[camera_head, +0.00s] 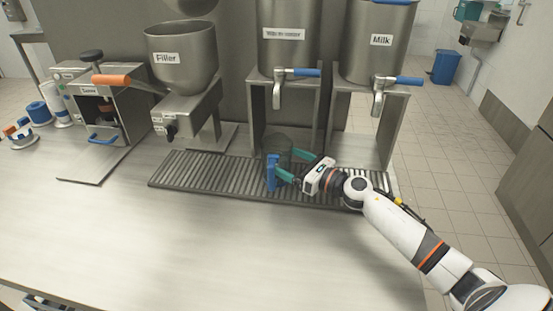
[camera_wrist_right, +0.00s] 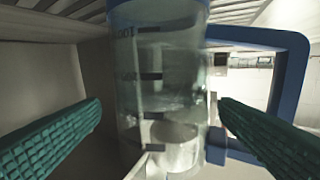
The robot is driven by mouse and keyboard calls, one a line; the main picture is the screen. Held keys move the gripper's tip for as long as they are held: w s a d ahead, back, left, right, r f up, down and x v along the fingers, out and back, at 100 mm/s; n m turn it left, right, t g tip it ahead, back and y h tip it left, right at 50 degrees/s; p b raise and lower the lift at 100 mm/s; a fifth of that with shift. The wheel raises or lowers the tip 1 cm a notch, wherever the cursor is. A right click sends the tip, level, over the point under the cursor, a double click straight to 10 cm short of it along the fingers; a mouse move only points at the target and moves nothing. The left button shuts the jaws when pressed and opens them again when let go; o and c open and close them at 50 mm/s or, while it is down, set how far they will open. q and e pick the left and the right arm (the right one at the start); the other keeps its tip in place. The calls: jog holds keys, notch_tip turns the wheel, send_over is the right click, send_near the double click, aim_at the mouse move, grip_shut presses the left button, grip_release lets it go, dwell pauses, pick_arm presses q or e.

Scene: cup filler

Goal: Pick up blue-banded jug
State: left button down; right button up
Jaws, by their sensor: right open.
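The clear jug (camera_head: 278,146) with the blue handle (camera_head: 271,172) stands on the slatted drip tray (camera_head: 215,178), below and in front of the left large dispenser. In the right wrist view the jug (camera_wrist_right: 160,75) fills the middle, with dark measuring marks and its blue handle (camera_wrist_right: 292,85) to the right. My right gripper (camera_head: 286,163) is open, its teal fingers on either side of the jug. A gap shows between the left finger and the jug; the right finger overlaps the handle opening, and I cannot tell whether it touches. My left gripper is not in view.
Two steel dispensers stand behind the tray; the right one (camera_head: 375,45) reads Milk. Their blue-levered taps (camera_head: 280,85) overhang near the jug. A Filler hopper (camera_head: 183,60) and a small machine (camera_head: 95,100) stand left. The front counter (camera_head: 200,245) is clear.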

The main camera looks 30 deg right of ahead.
aim_at(277, 147)
jog(key=p+x, duration=0.1)
jog(key=x, duration=0.3)
jog(key=shift+a+r, duration=0.15)
jog(key=shift+w, duration=0.1)
jog(key=shift+c, duration=0.7)
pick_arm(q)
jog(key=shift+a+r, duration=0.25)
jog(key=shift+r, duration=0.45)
pick_arm(e)
jog(key=c, duration=0.9)
jog(key=shift+o, duration=0.2)
jog(key=shift+r, duration=1.45)
jog(key=shift+s+r, duration=0.25)
pick_arm(q)
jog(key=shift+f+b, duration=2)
jog(key=shift+b, duration=0.05)
pick_arm(e)
jog(key=v, duration=1.7)
jog(key=shift+s+d, duration=0.25)
jog(key=shift+d, duration=0.05)
